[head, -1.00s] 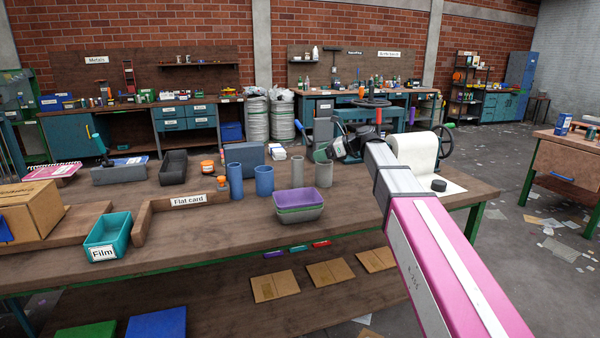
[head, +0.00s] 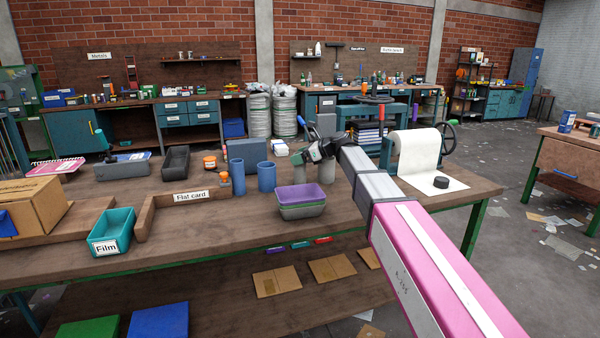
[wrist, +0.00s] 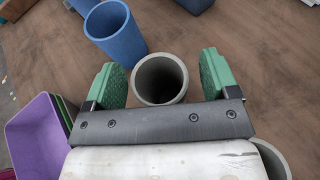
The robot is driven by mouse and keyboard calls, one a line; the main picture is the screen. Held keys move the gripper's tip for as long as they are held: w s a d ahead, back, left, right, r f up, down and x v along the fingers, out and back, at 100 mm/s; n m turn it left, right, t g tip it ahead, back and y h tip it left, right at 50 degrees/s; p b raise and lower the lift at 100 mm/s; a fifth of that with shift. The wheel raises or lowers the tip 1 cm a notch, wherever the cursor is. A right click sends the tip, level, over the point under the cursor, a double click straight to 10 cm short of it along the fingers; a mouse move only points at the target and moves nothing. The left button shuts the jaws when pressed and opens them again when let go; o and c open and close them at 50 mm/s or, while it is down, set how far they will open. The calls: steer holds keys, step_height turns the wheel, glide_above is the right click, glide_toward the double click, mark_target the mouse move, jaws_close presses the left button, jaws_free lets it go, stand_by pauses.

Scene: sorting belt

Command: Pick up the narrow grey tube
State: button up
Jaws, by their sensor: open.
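The narrow grey tube (head: 299,174) stands upright on the table behind the purple bin. In the wrist view the narrow grey tube (wrist: 160,101) shows its open mouth between my two green fingers. My gripper (head: 308,152) is open just above the tube, with a finger on either side and a gap to each. The green fingers also show in the wrist view (wrist: 159,75). A wider grey tube (head: 327,173) stands to the right, partly behind my arm. It is mostly hidden by the gripper body in the wrist view (wrist: 274,160).
Two blue tubes (head: 266,178) stand to the left; one shows close by in the wrist view (wrist: 122,42). Stacked bins, purple (head: 300,194) on top, stand in front. A paper roll (head: 418,153) is at the right.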

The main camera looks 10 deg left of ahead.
steer(key=shift+c, duration=0.3)
steer(key=c, duration=1.1)
steer(key=shift+c, duration=0.2)
steer(key=shift+r, duration=0.15)
